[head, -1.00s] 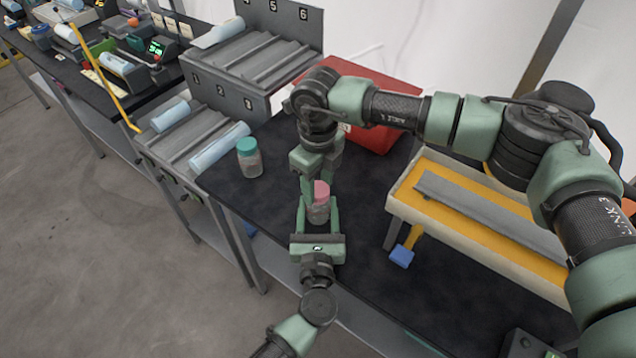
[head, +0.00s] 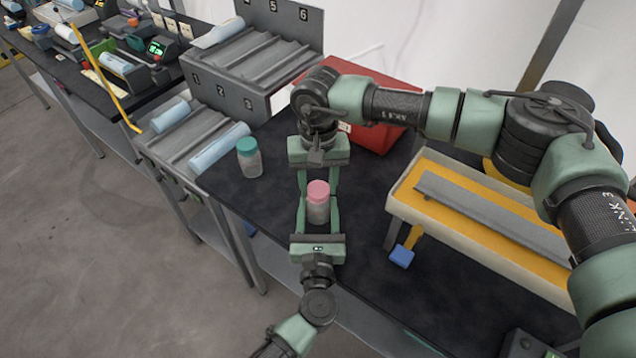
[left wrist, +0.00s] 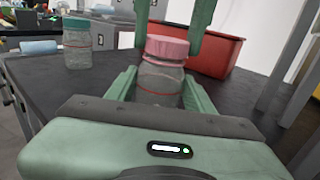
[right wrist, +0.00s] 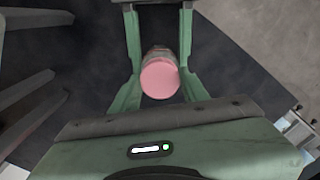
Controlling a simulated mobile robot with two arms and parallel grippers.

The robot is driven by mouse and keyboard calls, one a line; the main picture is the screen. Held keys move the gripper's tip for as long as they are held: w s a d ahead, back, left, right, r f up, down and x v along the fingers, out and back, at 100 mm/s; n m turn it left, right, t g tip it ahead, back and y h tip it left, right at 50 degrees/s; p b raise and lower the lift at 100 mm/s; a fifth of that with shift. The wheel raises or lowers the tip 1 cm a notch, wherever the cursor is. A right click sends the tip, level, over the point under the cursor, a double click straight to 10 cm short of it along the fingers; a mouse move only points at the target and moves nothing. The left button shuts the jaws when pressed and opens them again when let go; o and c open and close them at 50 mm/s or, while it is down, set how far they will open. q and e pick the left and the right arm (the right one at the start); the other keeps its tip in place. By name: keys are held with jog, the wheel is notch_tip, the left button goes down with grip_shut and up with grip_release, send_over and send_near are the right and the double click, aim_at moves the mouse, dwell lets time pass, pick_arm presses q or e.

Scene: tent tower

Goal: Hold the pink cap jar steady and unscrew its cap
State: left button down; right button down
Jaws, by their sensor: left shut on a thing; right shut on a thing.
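The pink cap jar (head: 318,205) stands upright on the dark table, a clear grey-looking body under a pink cap (head: 318,188). My left gripper (head: 318,212) comes from the front edge and is shut on the jar body, its fingers on both sides. The left wrist view shows the body (left wrist: 160,80) between those fingers. My right gripper (head: 318,184) comes down from behind, with its fingers on either side of the pink cap, shut on it. The right wrist view shows the cap (right wrist: 160,78) from above. The cap sits on the jar.
A teal-capped jar (head: 249,158) stands to the left on the table. A red bin (head: 385,140) is behind my right arm. A cream tray with a yellow inside (head: 425,205) and a blue block (head: 401,256) are to the right. Grey numbered racks (head: 225,95) stand at the back left.

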aim_at(318, 189)
jog(key=shift+n, duration=0.3)
jog(key=shift+r, duration=0.25)
jog(key=shift+r, duration=0.9)
jog(key=shift+r, duration=2)
pick_arm(q)
jog(key=shift+c, duration=2.4)
grip_release()
jog(key=shift+s, duration=0.1)
